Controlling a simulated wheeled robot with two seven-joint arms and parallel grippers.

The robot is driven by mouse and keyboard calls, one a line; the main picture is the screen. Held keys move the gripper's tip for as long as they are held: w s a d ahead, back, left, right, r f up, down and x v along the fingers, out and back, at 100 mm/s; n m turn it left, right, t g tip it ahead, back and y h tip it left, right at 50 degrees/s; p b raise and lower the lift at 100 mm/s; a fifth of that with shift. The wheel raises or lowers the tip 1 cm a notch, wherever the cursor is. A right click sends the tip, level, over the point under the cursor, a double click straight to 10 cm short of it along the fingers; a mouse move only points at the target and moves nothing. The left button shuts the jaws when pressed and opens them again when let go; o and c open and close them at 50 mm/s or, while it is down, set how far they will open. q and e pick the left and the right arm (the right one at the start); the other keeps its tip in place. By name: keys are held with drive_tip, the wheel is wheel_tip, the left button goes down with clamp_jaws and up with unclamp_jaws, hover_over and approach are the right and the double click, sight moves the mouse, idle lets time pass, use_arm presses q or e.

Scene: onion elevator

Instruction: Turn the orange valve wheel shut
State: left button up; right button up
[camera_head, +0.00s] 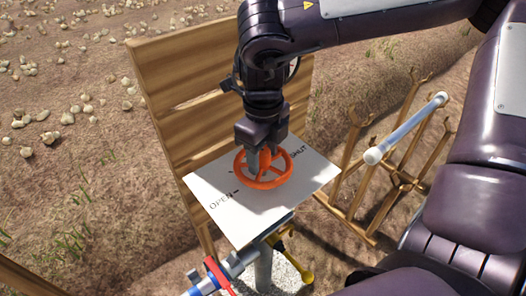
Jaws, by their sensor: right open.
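The orange valve wheel (246,178) lies over a white plate (222,222) marked OPEN on the left and SHUT on the right. My right gripper (265,158) points down over the wheel's middle. Its fingers are apart, and their tips are at the hub and spokes; I cannot tell whether they touch. The gripper hides part of the wheel's far side and centre. My left gripper is not in view.
A slatted wooden board (165,85) stands right behind the plate. A wooden rack (352,190) holding a white pipe (405,130) stands at the right. Pipework with a red handle (218,275) and a yellow part (302,272) is below the plate. Pale onions lie on soil at the left.

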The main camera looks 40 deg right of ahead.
drive_tip(key=shift+c, duration=0.4)
drive_tip(key=c, duration=0.9)
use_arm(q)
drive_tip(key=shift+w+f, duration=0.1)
use_arm(e)
drive_tip(key=shift+m, duration=0.3)
drive_tip(key=shift+m+b, duration=0.45)
drive_tip(key=shift+m, duration=0.05)
drive_tip(key=m+b, duration=0.1)
drive_tip(key=m, duration=0.3)
drive_tip(key=shift+f+b, duration=0.1)
drive_tip(key=shift+b, duration=0.3)
drive_tip(key=m+b, duration=0.3)
drive_tip(key=m, duration=0.7)
drive_tip(key=shift+b, duration=0.3)
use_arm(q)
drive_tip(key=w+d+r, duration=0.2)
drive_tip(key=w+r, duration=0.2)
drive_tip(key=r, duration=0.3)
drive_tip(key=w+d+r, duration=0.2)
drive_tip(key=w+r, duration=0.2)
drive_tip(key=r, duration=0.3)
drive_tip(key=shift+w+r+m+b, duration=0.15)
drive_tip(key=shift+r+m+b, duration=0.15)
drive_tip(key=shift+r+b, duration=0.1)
use_arm(e)
drive_tip(key=shift+m, duration=1.3)
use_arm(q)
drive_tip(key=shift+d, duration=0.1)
